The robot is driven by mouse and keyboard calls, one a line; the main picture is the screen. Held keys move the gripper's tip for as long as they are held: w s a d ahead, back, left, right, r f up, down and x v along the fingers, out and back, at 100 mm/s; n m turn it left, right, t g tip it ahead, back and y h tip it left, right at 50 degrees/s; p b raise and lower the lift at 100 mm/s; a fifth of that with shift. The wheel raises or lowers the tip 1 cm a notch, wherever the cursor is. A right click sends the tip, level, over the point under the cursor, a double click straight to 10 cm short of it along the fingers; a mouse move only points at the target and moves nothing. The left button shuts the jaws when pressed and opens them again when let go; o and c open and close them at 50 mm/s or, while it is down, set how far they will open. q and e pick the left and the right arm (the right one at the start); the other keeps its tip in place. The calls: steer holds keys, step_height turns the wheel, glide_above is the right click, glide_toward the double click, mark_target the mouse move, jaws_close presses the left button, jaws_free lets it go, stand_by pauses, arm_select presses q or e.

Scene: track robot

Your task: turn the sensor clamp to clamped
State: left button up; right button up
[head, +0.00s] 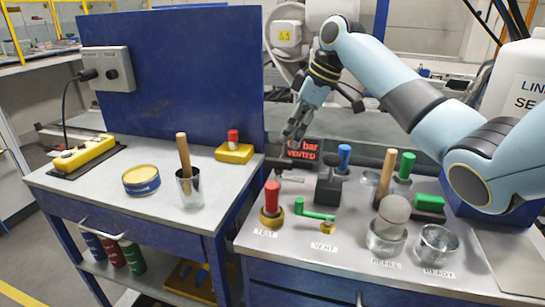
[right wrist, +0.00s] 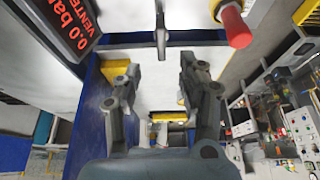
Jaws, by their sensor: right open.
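No label for the sensor clamp can be read. A black upright block with a dark knob (head: 328,186) stands mid-bench, and a small grey metal handle (head: 292,178) sits just left of it; I cannot tell which is the clamp. In the right wrist view a thin grey T-shaped bar (right wrist: 161,35) lies ahead of my fingers. My left gripper is out of view.
A red-handled valve (head: 272,197) and a green lever (head: 315,210) stand at the bench front. A blue panel (head: 175,75) rises at left.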

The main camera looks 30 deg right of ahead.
mark_target(280, 159)
steer(key=x, duration=0.5)
steer(key=shift+a+f, duration=0.2)
steer(key=x, duration=0.3)
steer(key=shift+w+f, duration=0.15)
steer(key=shift+f, duration=0.2)
steer(key=shift+c, duration=0.8)
steer(key=c, duration=0.5)
jaws_close()
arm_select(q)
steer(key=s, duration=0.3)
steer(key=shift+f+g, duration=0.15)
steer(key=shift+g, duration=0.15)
